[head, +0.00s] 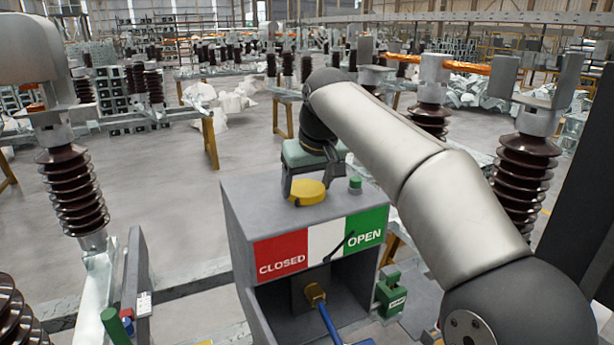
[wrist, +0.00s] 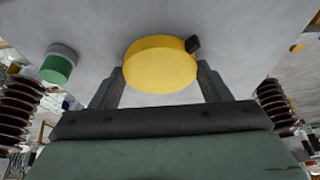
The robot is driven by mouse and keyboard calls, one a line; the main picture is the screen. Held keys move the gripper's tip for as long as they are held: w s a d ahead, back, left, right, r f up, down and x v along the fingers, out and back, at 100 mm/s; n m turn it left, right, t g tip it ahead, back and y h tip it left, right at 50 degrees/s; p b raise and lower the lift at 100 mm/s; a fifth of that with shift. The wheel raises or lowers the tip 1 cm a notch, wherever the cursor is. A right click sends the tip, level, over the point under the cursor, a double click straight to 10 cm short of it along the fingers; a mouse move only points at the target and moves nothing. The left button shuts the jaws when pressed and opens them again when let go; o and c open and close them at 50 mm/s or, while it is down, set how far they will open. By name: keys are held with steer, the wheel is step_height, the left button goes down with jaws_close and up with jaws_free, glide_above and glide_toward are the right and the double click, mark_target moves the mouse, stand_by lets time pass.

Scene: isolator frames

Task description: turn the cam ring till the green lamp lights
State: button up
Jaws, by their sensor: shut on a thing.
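The yellow cam ring (head: 307,192) sits on top of the grey box, and it also shows in the wrist view (wrist: 158,66) with a small dark tab at its right edge. My gripper (wrist: 160,82) is shut on the ring, one finger on each side. In the head view my gripper (head: 312,178) comes down from behind the ring. The green lamp (head: 355,184) stands on the box top right of the ring; in the wrist view the lamp (wrist: 59,64) is at left. It looks dull green, without a clear glow.
The grey box (head: 240,225) has a red CLOSED, white and green OPEN plate (head: 325,240); a black pointer crosses the white part, its tip reaching the green edge. A blue handle (head: 328,322) projects from the opening below. Brown insulators (head: 72,190) stand on both sides.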

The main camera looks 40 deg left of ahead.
steer(key=shift+w+r+n+g+y+p, duration=0.15)
steer(key=shift+n+g+p, duration=0.25)
steer(key=shift+n, duration=0.35)
steer(key=shift+s+f+n+g+y+p, duration=0.1)
steer(key=shift+n+g+y+p, duration=0.1)
steer(key=shift+n+p, duration=0.4)
steer(key=shift+n, duration=0.35)
steer(key=o, duration=1)
